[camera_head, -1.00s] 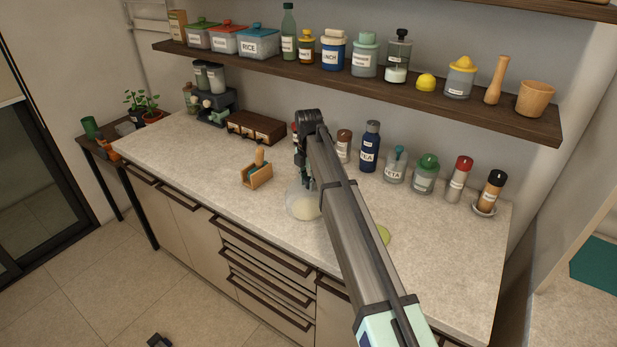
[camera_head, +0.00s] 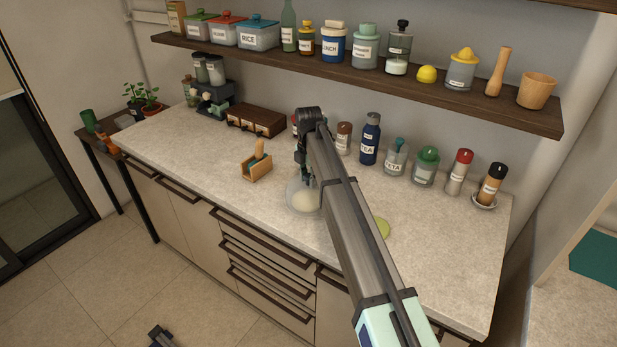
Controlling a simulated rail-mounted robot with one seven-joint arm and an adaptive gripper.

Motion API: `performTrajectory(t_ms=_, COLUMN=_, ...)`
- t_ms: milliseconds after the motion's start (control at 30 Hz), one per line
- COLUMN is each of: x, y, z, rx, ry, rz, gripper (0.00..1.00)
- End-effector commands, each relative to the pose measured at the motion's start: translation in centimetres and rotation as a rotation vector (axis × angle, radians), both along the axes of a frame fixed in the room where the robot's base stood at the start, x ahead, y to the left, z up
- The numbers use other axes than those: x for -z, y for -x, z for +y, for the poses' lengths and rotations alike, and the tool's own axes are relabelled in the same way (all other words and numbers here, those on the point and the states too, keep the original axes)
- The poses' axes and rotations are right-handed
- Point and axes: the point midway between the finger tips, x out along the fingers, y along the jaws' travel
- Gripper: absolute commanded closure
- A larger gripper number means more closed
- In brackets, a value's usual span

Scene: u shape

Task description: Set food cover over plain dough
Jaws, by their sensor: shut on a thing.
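The food cover (camera_head: 293,196) is a clear dome on the counter near its front middle. A pale, rounded dough (camera_head: 304,202) shows through its wall, and the cover appears to be around it. Whether the rim rests fully on the counter is too small to tell. My gripper (camera_head: 308,182) is at the top of the cover, pointing down, shut on it. My own arm hides the cover's right side and part of the fingers. A yellow-green round thing (camera_head: 383,228), partly behind my arm, lies on the counter to the right; I cannot tell what it is.
A wooden holder (camera_head: 257,171) stands left of the cover. A dark brown box (camera_head: 256,121) and several labelled bottles and jars line the back. The shelf (camera_head: 380,80) overhangs the counter's rear. The counter (camera_head: 190,155) is clear at left and at front right.

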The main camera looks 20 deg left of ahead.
Motion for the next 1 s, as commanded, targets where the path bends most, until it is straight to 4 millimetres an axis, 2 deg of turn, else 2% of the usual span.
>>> performTrajectory(t_ms=200, x=0.0, y=0.0, z=0.0, rx=0.000, ry=0.000, rz=0.000, gripper=1.00)
performTrajectory(t_ms=233, x=0.0, y=0.0, z=0.0, rx=0.000, ry=0.000, rz=0.000, gripper=0.55)
performTrajectory(t_ms=300, x=0.0, y=0.0, z=0.0, rx=0.000, ry=0.000, rz=0.000, gripper=0.37)
performTrajectory(t_ms=667, x=-0.1, y=0.0, z=0.0, rx=0.000, ry=0.000, rz=0.000, gripper=0.37)
performTrajectory(t_ms=1000, x=-1.8, y=0.0, z=0.0, rx=0.000, ry=0.000, rz=-0.001, gripper=0.37)
